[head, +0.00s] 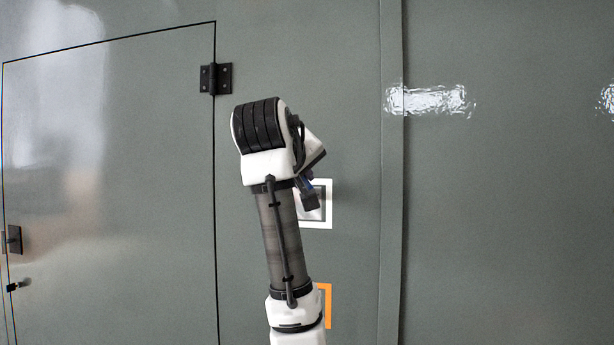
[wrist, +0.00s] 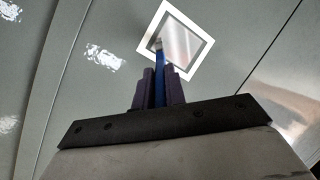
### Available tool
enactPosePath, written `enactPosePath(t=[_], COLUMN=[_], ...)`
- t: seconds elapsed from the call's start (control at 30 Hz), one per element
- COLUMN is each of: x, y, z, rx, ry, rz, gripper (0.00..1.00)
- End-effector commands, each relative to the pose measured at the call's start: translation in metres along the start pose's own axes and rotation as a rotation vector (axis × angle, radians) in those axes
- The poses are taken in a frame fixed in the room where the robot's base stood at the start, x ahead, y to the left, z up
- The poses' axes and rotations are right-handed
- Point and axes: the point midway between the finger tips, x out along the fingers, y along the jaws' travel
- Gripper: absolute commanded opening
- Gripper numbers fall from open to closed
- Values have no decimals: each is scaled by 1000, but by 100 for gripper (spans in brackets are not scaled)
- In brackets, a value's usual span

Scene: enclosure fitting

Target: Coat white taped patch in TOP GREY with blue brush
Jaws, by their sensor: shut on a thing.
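The white tape square (wrist: 189,21) frames a patch (wrist: 187,45) on the grey wall. The patch looks pale and slightly pinkish with a sheen, greyer toward one side. In the head view the tape frame (head: 329,204) shows just right of my arm, its left part hidden. My gripper (wrist: 159,74) has purple fingers shut on the blue brush (wrist: 159,62). The brush points at the patch, its tip overlapping the patch near the frame's left side in the wrist view. I cannot tell whether the tip touches the wall.
An orange tape frame (head: 327,305) lies below, mostly behind my arm. A door outline with a black hinge (head: 215,79) is at the left. A vertical seam (head: 391,180) runs to the right of the patch. The wall beyond is bare, with bright reflections.

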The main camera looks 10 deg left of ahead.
Motion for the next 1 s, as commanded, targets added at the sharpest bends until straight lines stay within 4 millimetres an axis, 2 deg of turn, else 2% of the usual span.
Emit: enactPosePath(t=[1.0], x=[2], y=[-31], z=[-33], rx=[-1], ry=[2], rz=[0], gripper=[0])
